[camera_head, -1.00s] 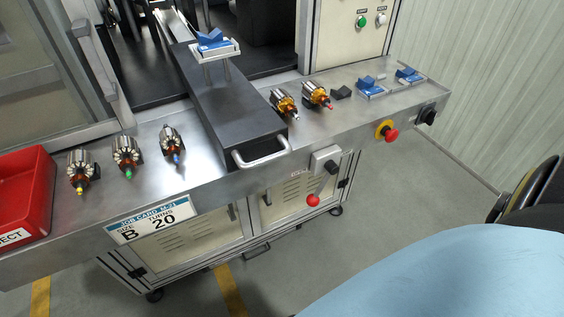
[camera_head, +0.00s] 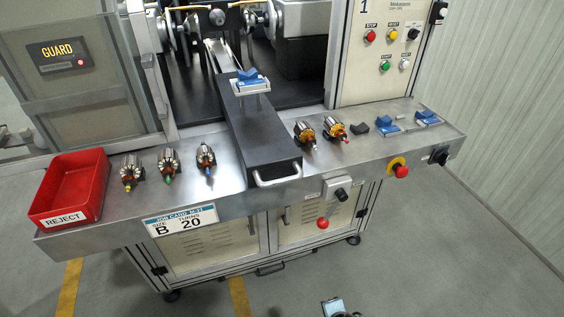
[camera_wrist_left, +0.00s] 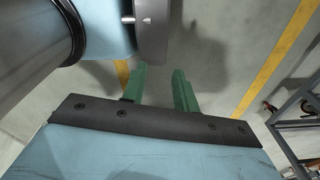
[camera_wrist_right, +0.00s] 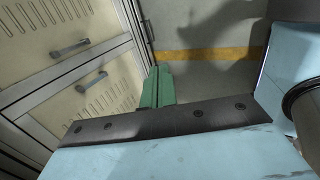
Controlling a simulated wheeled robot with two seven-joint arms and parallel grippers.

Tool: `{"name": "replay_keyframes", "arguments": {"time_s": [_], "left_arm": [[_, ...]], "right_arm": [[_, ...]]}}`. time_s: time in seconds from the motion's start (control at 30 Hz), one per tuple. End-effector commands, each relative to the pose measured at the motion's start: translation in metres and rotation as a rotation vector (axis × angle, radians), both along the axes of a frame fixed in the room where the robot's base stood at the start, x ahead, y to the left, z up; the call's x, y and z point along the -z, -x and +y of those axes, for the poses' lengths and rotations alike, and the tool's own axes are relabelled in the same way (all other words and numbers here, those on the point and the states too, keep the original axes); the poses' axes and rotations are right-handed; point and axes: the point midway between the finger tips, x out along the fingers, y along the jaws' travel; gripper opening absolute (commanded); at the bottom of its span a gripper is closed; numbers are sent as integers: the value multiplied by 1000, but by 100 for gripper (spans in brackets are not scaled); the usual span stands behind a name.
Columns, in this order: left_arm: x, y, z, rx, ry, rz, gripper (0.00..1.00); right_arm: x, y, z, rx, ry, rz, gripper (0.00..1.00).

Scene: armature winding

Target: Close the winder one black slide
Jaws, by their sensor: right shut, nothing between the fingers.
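The black slide (camera_head: 262,137) is a long dark block pulled out over the steel bench, its metal handle (camera_head: 279,176) at the front edge. A blue and silver fixture (camera_head: 250,83) stands on posts on the slide. Behind it, a pale rail (camera_head: 219,54) runs back into the winder. Neither gripper touches the slide.
Several armatures stand on the bench (camera_head: 222,178), some left of the slide and some right (camera_head: 306,132). A red reject bin (camera_head: 72,187) is at the left end. A red stop button (camera_head: 400,170) and a red-knobbed lever (camera_head: 323,222) sit on the front. The guard (camera_head: 75,65) is at left.

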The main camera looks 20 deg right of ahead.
Motion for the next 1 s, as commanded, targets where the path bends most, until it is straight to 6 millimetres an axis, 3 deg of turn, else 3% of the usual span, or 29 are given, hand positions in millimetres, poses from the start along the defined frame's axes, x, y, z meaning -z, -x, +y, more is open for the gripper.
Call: {"name": "replay_keyframes", "arguments": {"time_s": [0.03, 0.2, 0.3, 0.4, 0.5, 0.6, 0.7, 0.87, 1.0], "left_arm": [[-13, 6, 0, 0, -1, 9, 30], [-37, 7, 1, 0, -2, 12, 30], [-50, 2, 0, 0, -1, 4, 30], [-63, -7, 0, 0, 1, -10, 30], [-73, -15, -1, 0, 2, -24, 30], [-79, -16, -1, 0, 3, -26, 30], [-82, -15, -1, 0, 3, -24, 30], [-82, -11, -1, 0, 2, -17, 30], [-82, -7, -1, 0, 1, -11, 30]], "right_arm": [[-47, -26, 10, -136, 83, -67, 0], [-181, -76, 45, -540, 415, -255, 0], [-263, -86, 65, -726, 624, -359, 0], [-338, -84, 79, -863, 822, -445, 0], [-399, -75, 87, -953, 987, -504, 0], [-440, -65, 90, -1006, 1106, -539, 0], [-465, -58, 91, -1034, 1178, -559, 0], [-474, -61, 91, -1048, 1219, -564, 0], [-468, -81, 92, -1046, 1219, -563, 0]]}}
